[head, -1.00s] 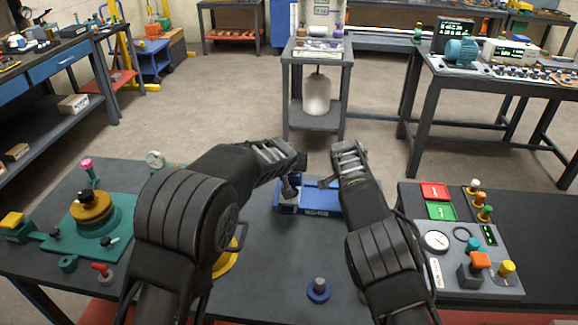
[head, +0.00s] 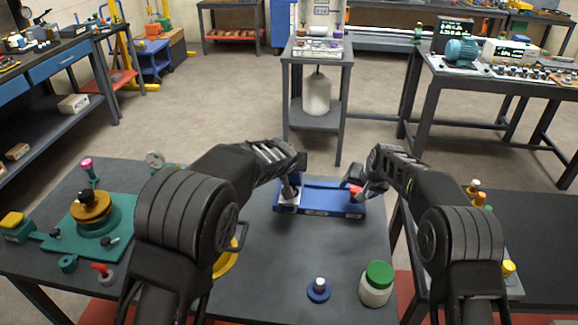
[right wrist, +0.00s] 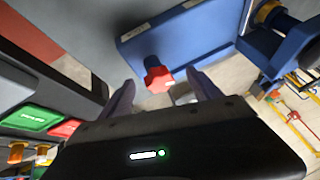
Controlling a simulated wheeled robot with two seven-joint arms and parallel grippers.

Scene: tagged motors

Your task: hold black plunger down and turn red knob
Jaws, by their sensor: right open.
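The blue device (head: 325,208) lies on the dark table in the middle of the head view. Its red knob (head: 355,191) is at its right end and shows well in the right wrist view (right wrist: 157,75). My right gripper (head: 362,193) is at that end, open, with its two fingers (right wrist: 163,92) spread to either side of the knob in the wrist view; I cannot tell whether they touch it. My left gripper (head: 293,178) is over the left end of the device, where a post stands on a pale base. It hides the black plunger's top, and its jaws cannot be made out.
A white jar with a green lid (head: 376,284) and a blue disc with a peg (head: 319,290) stand on the table in front. A teal fixture (head: 100,235) is at left. A control panel, mostly behind my right arm, shows its green button (right wrist: 32,117) in the wrist view.

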